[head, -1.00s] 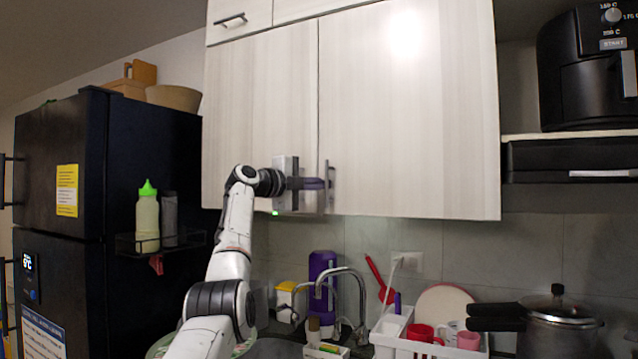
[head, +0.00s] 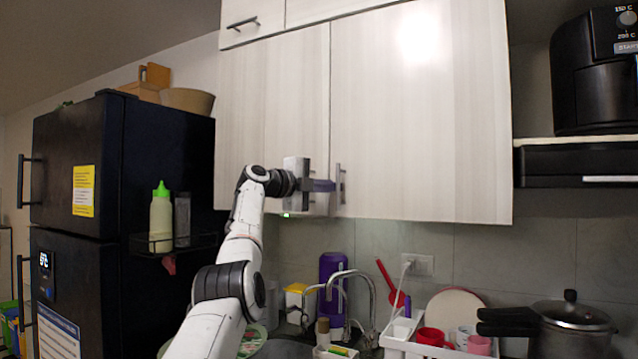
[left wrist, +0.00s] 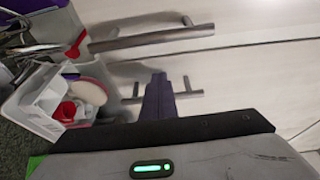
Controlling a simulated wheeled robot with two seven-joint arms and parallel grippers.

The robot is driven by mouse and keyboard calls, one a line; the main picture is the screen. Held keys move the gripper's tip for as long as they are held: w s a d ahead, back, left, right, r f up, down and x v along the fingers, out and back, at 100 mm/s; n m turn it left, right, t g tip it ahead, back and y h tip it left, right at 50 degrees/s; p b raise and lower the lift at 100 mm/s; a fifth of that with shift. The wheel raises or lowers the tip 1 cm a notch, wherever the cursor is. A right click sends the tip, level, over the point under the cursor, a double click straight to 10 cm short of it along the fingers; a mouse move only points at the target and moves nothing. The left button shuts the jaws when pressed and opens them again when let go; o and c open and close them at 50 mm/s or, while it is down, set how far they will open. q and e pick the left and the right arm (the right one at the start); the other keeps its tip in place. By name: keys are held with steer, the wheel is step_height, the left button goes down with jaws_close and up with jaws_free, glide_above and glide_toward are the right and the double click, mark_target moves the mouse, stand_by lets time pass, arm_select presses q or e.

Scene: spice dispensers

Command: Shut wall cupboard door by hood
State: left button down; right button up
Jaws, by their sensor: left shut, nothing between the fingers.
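The pale wood wall cupboard has a left door (head: 270,100) and a wider right door (head: 420,120). Both look flush with the cupboard front in the head view. My left gripper (head: 328,186) is shut and empty, with its purple fingers pointing right, close to the right door's bar handle (head: 339,183). In the left wrist view the shut fingers (left wrist: 158,95) overlap one bar handle (left wrist: 190,93), and another bar handle (left wrist: 150,38) lies above. I cannot tell whether the fingers touch the door or handle. My right gripper is not in view.
A black fridge (head: 80,180) stands left. Below the cupboard are a tap (head: 350,275), a purple bottle (head: 330,270), a white dish rack (head: 400,340) and a pot (head: 570,320). A black appliance (head: 595,95) sits on a shelf at right.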

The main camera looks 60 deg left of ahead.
arm_select(q)
steer(key=b+v, duration=0.5)
steer(key=v, duration=0.5)
steer(key=shift+s, duration=0.15)
